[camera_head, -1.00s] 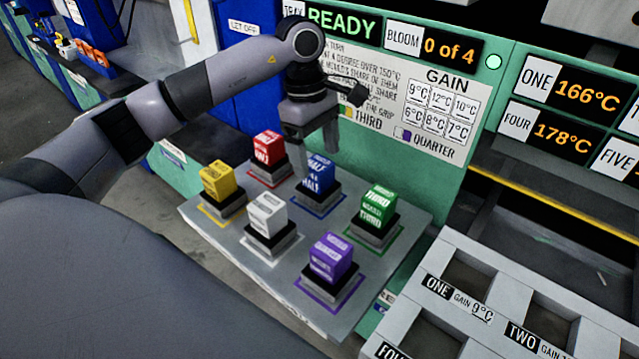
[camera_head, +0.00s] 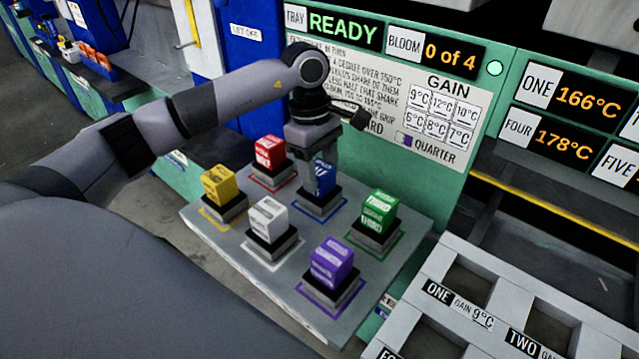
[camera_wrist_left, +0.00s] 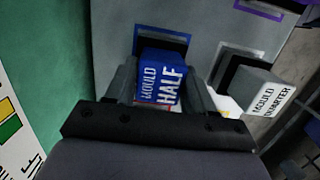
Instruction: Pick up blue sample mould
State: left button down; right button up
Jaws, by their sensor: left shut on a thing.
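The blue sample mould (camera_head: 321,179) stands on its dark base inside a blue outline on the grey tray (camera_head: 215,243). My left gripper (camera_head: 318,158) points down over it, with its fingers on either side of the mould's upper part. In the left wrist view the blue mould (camera_wrist_left: 160,84), lettered MOULD HALF, sits between the two fingers of the gripper (camera_wrist_left: 163,92), which is shut on it. The mould still appears seated at its place. My right gripper does not show.
Red (camera_head: 269,153), yellow (camera_head: 221,184), white (camera_head: 268,219), green (camera_head: 378,209) and purple (camera_head: 331,262) moulds stand around the blue one. A green panel (camera_head: 440,190) rises behind the tray. A grey rack (camera_head: 470,262) with square openings lies at right.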

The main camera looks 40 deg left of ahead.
pick_arm(q)
jog(key=shift+r, duration=0.3)
notch_tip(320, 180, up, 20)
jog(key=p, duration=0.1)
jog(key=shift+f+p, duration=0.2)
jog(key=shift+p, duration=0.1)
